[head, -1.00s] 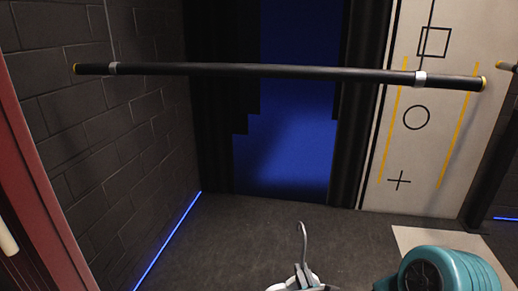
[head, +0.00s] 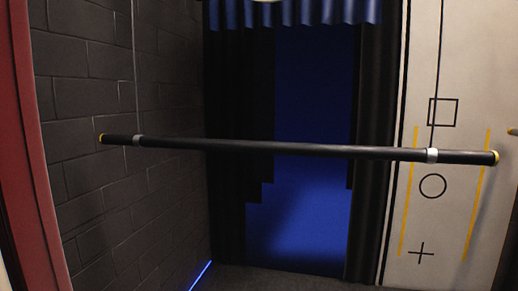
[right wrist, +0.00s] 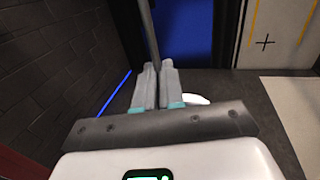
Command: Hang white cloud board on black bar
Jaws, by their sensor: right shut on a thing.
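The black bar (head: 280,148) hangs level across the head view on thin wires, with a grey collar near each yellow-tipped end. Nothing hangs on it. In the right wrist view my right gripper (right wrist: 156,68) is shut on a thin grey rod (right wrist: 148,28), which looks like the hook stem of the white cloud board. A small white patch (right wrist: 196,99) shows beyond the fingers, perhaps part of the board; the rest is hidden. The right gripper and the board are not in the head view. My left gripper is not in view.
A dark brick wall (head: 90,90) stands at the left, with a red frame (head: 25,150) at the edge. A blue opening between dark curtains lies behind the bar. A pale panel (head: 420,60) with marks stands at the right. The space around the bar is clear.

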